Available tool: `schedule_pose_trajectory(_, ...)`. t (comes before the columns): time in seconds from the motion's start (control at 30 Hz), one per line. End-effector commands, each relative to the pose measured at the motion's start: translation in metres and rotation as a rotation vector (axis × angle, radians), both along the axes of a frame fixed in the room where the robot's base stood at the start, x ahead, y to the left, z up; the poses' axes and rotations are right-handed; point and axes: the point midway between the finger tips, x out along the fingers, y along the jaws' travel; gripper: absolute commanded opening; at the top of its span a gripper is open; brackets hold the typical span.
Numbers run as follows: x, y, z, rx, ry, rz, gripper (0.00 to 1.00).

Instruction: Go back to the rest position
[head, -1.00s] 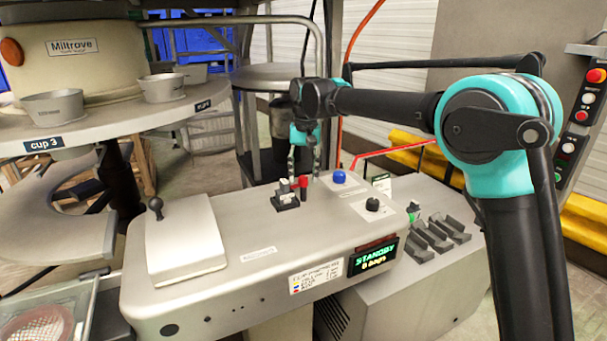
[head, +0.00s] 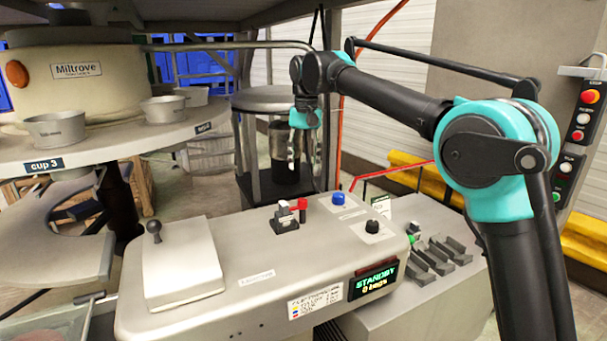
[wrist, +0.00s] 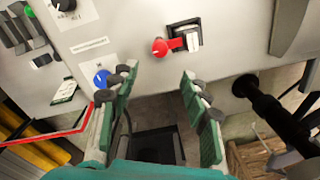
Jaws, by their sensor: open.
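My gripper (head: 304,160) hangs from my raised arm above the back edge of the grey clipper machine (head: 240,262) in the head view. In the wrist view my gripper (wrist: 160,92) has its two fingers spread apart with nothing between them. A red-handled switch (head: 301,205) on a black and white base stands on the machine top, below the gripper and clear of it. The switch also shows in the wrist view (wrist: 162,47), beyond the fingertips. The blue knob (head: 338,198) lies right of it, and the left finger partly overlaps it in the wrist view.
The display (head: 373,279) reads STANDBY, 0 bags. A black knob (head: 372,227) and a ball-topped lever (head: 154,229) stand on the machine. A round table (head: 110,138) with metal cups is at left. A red rail (head: 390,172) and yellow barrier (head: 410,170) lie behind.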

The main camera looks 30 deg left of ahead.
Motion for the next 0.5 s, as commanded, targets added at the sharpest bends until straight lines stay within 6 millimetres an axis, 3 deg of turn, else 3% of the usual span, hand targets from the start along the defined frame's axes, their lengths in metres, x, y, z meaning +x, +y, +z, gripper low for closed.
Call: schedule_pose_trajectory(0.5,0.0000,-0.0004,0.0062,0.000,0.000,0.000,0.47)
